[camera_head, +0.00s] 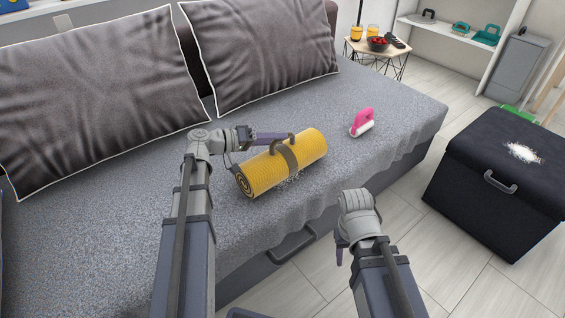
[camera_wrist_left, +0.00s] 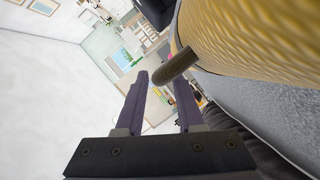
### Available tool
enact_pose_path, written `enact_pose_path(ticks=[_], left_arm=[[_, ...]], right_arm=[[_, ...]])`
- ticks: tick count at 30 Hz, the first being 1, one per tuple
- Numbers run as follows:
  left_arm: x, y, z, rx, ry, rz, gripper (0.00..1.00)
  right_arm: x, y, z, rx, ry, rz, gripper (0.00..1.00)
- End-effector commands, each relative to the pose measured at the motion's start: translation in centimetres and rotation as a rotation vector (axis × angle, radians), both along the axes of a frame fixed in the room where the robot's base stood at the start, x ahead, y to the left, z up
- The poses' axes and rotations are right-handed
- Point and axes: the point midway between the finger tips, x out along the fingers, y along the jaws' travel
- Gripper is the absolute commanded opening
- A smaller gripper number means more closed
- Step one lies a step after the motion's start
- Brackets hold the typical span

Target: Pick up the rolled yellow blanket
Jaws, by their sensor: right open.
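The rolled yellow blanket (camera_head: 262,172) lies on the grey sofa seat with its spiral end facing left. A dark brown strap (camera_head: 287,157) wraps around it, with a carrying handle on top. My left gripper (camera_head: 284,138) is open at that handle, on the far upper side of the roll. In the left wrist view, the handle (camera_wrist_left: 177,65) is at the tips of the parted fingers, and the blanket (camera_wrist_left: 250,35) fills the upper right. My right gripper (camera_head: 341,250) hangs open and empty in front of the sofa; its fingers are mostly hidden by its wrist.
A pink brush-like object (camera_head: 362,123) lies on the sofa (camera_head: 405,105) right of the blanket. Two large grey cushions (camera_head: 95,85) lean at the back. A black storage box (camera_head: 500,165) stands on the floor at right. A small side table (camera_head: 376,46) stands behind.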

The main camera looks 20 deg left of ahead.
Motion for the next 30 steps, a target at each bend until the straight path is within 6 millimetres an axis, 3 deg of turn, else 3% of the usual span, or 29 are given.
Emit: enact_pose_path(ticks=[4,11,21,30], left_arm=[[1.2,-1.7,-0.6,0.000,0.001,-0.002,0.37],[1.3,-1.9,-0.5,-0.001,0.001,0.000,0.37],[1.3,-1.8,-0.5,-0.001,0.001,0.000,0.00],[1.3,-1.8,-0.5,0.000,0.000,-0.001,0.00]], right_arm=[[0.0,0.0,-0.6,0.000,0.000,0.000,0.50],[0.0,0.0,-0.5,0.000,0.000,0.000,0.50],[0.0,0.0,-0.5,0.000,0.000,0.000,0.50],[0.0,0.0,-0.5,0.000,0.000,0.000,0.50]])
